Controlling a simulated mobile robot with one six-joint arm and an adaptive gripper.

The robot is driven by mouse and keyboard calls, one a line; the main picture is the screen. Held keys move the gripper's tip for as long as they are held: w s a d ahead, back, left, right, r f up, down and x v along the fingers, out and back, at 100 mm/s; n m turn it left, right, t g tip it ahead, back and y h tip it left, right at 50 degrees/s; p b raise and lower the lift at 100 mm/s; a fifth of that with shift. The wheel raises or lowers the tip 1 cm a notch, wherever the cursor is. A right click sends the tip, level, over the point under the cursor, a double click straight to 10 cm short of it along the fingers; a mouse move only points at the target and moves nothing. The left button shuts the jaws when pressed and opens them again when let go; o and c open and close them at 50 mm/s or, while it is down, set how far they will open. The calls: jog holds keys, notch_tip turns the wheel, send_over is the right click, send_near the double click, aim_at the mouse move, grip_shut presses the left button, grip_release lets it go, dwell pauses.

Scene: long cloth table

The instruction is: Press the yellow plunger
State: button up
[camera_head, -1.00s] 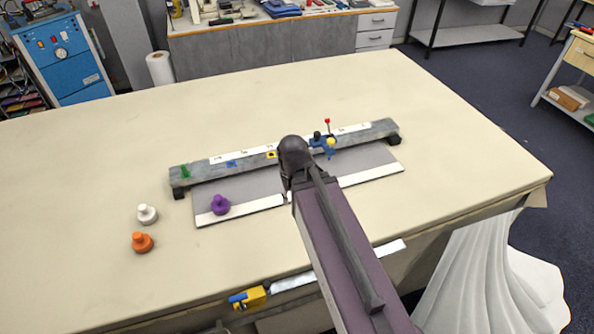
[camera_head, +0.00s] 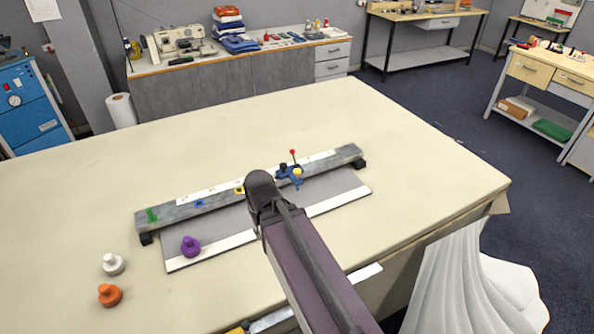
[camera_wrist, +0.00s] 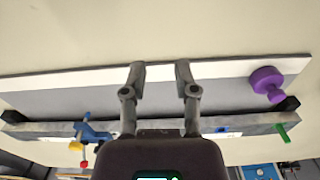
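The yellow plunger (camera_head: 297,171) sits on a blue holder (camera_head: 288,172) with a red-tipped lever (camera_head: 292,153), toward the right end of a long grey rail. In the wrist view the yellow plunger (camera_wrist: 75,146) shows at lower left, beside the blue holder (camera_wrist: 93,132) and the red tip (camera_wrist: 84,164). My gripper (camera_wrist: 160,70) is open and empty, its two fingers apart over the grey panel and its white strip. In the head view my arm's dark end is left of the plunger and hides part of the rail. The fingertips are hidden there.
The grey rail (camera_head: 217,198) stands on dark feet behind a grey panel with a white front strip (camera_head: 334,202). A purple knob (camera_head: 190,246) is on the panel's left. White (camera_head: 113,264) and orange (camera_head: 109,295) knobs stand on the cloth. The table's right part is clear.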

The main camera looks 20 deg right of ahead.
jog(key=shift+w+r, duration=0.1)
grip_shut()
jog(key=w+d+r+m+p, duration=0.7)
jog(key=w+d+m, duration=0.1)
jog(key=w+d, duration=0.2)
jog(key=w+d+r+m+p, duration=0.7)
jog(key=w+d+m+p, duration=0.1)
jog(key=w+d+m, duration=0.1)
jog(key=shift+w+d+r+m, duration=0.3)
jog(key=shift+w+d+r, duration=0.1)
jog(key=shift+w+d, duration=0.6)
jog(key=shift+s, duration=0.15)
